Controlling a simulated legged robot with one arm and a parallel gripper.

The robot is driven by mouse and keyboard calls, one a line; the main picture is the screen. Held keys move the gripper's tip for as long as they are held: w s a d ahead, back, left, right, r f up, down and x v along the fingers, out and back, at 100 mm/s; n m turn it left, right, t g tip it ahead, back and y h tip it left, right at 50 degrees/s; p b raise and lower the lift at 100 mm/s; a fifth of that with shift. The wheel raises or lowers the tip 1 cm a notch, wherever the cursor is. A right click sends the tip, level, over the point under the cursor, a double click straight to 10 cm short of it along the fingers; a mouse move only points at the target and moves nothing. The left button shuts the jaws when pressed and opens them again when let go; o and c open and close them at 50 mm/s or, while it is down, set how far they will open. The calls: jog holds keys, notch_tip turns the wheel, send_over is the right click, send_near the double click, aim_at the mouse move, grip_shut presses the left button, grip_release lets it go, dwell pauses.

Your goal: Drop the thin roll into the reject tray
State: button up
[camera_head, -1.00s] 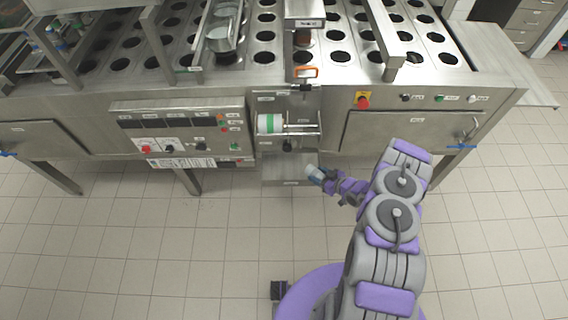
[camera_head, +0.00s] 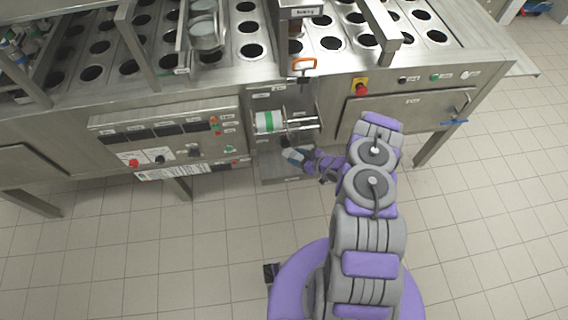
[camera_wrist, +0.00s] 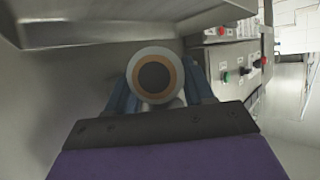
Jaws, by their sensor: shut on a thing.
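The thin roll (camera_wrist: 153,76) is between my gripper's blue fingers (camera_wrist: 158,92) in the wrist view. Its round end, with a tan ring and dark centre, faces the camera. In the head view my gripper (camera_head: 298,157) is shut on the roll, a small pale shape at its tip. It is in front of the machine's central recess, below the mounted roll. A steel tray-like ledge (camera_head: 285,180), likely the reject tray, juts out low under the recess. The gripper appears over it; the height between them cannot be told.
A white and green roll (camera_head: 268,122) is mounted on a spindle above my gripper. Control panels (camera_head: 165,142) flank the recess on the left. A steel edge (camera_wrist: 125,22) crosses the top of the wrist view.

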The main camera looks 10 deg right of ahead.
jog(key=shift+d+f+b, duration=0.15)
jog(key=shift+f+b, duration=1.25)
jog(key=shift+f, duration=0.85)
jog(key=o, duration=1.2)
jog(key=p+v, duration=0.5)
jog(key=v, duration=1.2)
jog(key=shift+s+d, duration=0.1)
jog(key=shift+d, duration=0.05)
